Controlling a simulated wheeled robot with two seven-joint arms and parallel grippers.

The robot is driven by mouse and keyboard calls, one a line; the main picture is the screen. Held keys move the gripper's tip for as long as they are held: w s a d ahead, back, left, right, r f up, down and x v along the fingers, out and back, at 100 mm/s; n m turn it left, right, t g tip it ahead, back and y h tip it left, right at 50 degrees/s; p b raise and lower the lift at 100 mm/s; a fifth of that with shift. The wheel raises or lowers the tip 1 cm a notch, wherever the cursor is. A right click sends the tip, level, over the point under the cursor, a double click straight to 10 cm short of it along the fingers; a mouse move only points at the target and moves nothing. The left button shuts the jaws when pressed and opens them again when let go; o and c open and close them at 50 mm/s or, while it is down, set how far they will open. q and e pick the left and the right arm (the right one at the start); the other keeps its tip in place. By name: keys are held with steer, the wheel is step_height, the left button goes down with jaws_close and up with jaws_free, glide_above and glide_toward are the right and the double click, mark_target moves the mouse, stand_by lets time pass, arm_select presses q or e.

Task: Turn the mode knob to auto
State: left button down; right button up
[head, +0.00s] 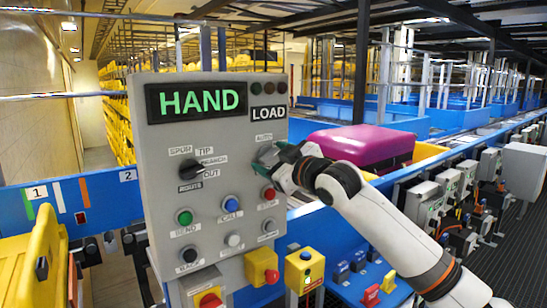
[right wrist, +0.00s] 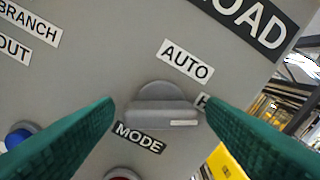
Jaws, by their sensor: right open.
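The mode knob (right wrist: 160,107) is a grey round knob with a raised grip bar, on the grey control panel (head: 160,135). In the right wrist view, the AUTO label (right wrist: 186,64) is above it and the MODE label (right wrist: 139,138) below it. A partly hidden label starting with H is at its right. The bar's white mark points right, toward that label. The panel's display (head: 200,101) reads HAND. My right gripper (right wrist: 160,115) is open, its green fingers on either side of the knob; contact cannot be told. In the head view, the gripper mostly hides the knob. My left gripper is not in view.
A black route knob (head: 191,169) is left on the panel. Several buttons, including a green one (head: 184,217) and a blue one (head: 231,204), sit below. A magenta case (head: 362,146) lies on the conveyor behind my right arm.

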steer(key=shift+c, duration=0.4)
steer(key=c, duration=0.9)
steer(key=shift+r+n+p, duration=0.2)
steer(key=shift+n+p, duration=0.6)
steer(key=shift+p, duration=0.3)
steer(key=n+p, duration=0.7)
steer(key=shift+n, duration=0.3)
steer(key=shift+f+n+p, duration=0.2)
steer(key=shift+n+p, duration=0.65)
steer(key=shift+n, duration=0.45)
steer(key=shift+f, duration=0.1)
steer(key=o, duration=1)
